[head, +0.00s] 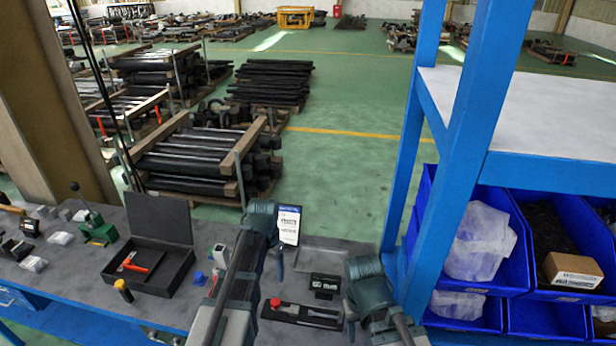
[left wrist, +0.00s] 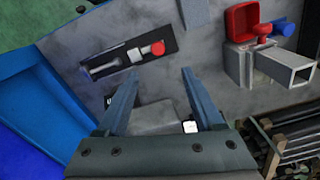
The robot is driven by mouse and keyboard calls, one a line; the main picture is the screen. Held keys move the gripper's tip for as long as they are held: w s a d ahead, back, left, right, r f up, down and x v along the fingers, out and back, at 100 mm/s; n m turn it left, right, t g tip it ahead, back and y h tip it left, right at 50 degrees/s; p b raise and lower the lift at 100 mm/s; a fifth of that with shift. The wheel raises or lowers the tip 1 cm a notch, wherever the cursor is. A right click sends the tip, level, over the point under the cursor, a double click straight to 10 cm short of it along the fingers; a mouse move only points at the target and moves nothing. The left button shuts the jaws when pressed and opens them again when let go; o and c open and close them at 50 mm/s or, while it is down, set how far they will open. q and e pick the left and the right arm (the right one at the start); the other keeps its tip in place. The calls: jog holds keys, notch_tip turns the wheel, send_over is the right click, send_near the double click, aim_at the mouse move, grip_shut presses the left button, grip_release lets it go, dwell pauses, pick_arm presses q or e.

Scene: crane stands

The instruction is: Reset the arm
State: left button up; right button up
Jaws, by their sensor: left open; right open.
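My left gripper (head: 280,262) is over the middle of the grey workbench (head: 60,285), its fingers pointing down. In the left wrist view its two fingers (left wrist: 161,72) are spread, with nothing between them. A black tray (head: 270,310) with a red-capped item lies near the bench front; it also shows in the left wrist view (left wrist: 90,52), beyond the fingertips. My right gripper (head: 352,328) is low at the front of the bench, right of the tray. Its fingers are mostly hidden by its own wrist, and I see nothing held in it.
An open black case (head: 178,275) with an orange-red tool stands to the left. A white card (head: 289,225) stands behind my left gripper, and a small black box (head: 325,284) sits between the arms. A blue rack (head: 462,150) with blue bins (head: 550,270) blocks the right side.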

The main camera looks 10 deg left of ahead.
pick_arm(q)
jog(key=s+d+f+b, duration=0.5)
jog(key=s+d, duration=0.2)
jog(key=s+d+f+y+b, duration=0.1)
jog(key=s+d+f+b, duration=0.3)
jog(key=s+d, duration=0.3)
jog(key=shift+s+f+b, duration=0.35)
jog(key=shift+s, duration=0.1)
pick_arm(e)
notch_tip(320, 180, down, 10)
pick_arm(q)
jog(key=shift+w, duration=0.1)
pick_arm(e)
jog(key=shift+w+r, duration=0.1)
